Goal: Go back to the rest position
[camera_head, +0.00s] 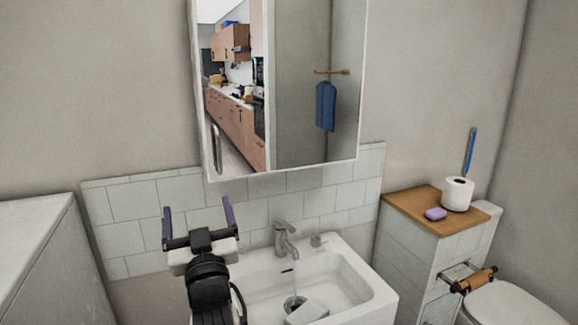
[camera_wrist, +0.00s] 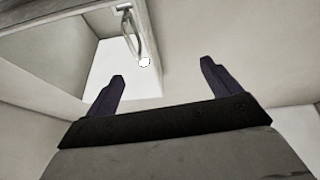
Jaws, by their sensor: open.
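My gripper (camera_head: 197,214) stands upright in front of the sink's left part in the head view, its two dark purple fingers pointing up and spread wide apart. It is open with nothing between the fingers. In the wrist view my gripper (camera_wrist: 162,85) shows both fingers apart against the bare wall. The white sink (camera_head: 355,290) is below and to the right of my gripper, partly hidden by my arm.
A mirror cabinet (camera_head: 300,90) hangs above the sink; its handle (camera_wrist: 132,35) shows in the wrist view. A wooden-topped ledge (camera_head: 405,205) at right holds a purple soap (camera_head: 436,214) and a toilet roll (camera_head: 457,194). A toilet (camera_head: 510,305) is at far right, a grey-white unit (camera_head: 35,250) at left.

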